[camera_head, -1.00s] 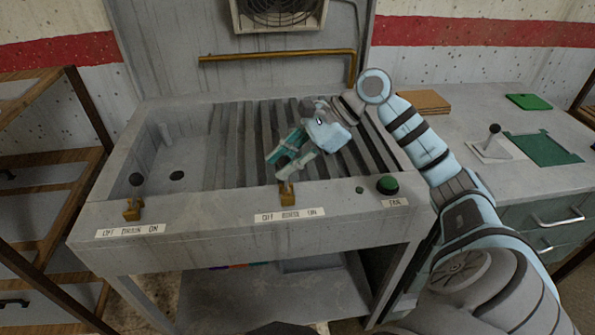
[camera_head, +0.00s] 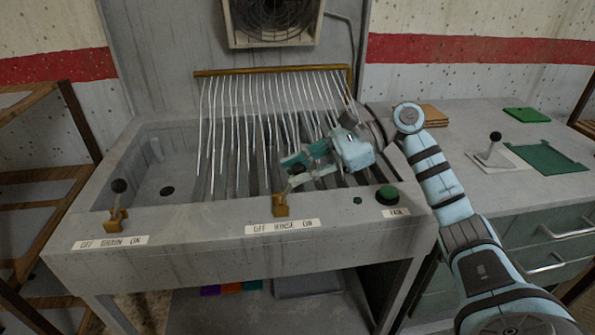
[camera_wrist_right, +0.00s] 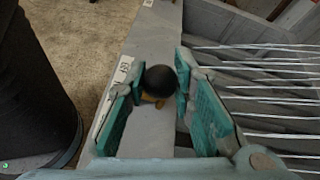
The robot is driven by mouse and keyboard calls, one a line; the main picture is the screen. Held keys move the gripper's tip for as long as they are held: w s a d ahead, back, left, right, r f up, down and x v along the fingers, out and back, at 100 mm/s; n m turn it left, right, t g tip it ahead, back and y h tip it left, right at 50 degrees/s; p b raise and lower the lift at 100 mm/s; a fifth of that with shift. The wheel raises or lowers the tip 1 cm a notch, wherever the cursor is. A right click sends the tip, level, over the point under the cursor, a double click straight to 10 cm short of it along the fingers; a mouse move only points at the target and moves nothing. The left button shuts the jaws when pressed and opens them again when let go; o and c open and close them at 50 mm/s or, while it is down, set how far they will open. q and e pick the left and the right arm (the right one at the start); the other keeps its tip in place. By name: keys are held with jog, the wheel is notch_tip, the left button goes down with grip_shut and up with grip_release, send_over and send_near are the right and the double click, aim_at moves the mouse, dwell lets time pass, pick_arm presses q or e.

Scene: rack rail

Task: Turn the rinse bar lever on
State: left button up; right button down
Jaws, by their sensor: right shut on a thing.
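The rinse bar lever has a brass base (camera_head: 281,207) on the sink's front ledge, above the label "OFF RINSE ON" (camera_head: 283,227). My right gripper (camera_head: 293,170) is at this lever and hides its upper part in the head view. In the right wrist view, the lever's black knob (camera_wrist_right: 161,80) sits between the teal-padded fingers of the right gripper (camera_wrist_right: 160,88), which are shut on it. The brass rinse bar (camera_head: 270,71) on the back panel pours several thin streams of water (camera_head: 240,125) onto the slats. My left gripper is out of view.
The drain lever (camera_head: 118,200) stands at the ledge's left end. A green fan button (camera_head: 388,195) is at the right end. A fan (camera_head: 275,20) hangs above.

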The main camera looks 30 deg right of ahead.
jog(key=shift+f, duration=0.1)
jog(key=c, duration=1.3)
grip_release()
jog(key=shift+c, duration=0.2)
jog(key=v, duration=1.2)
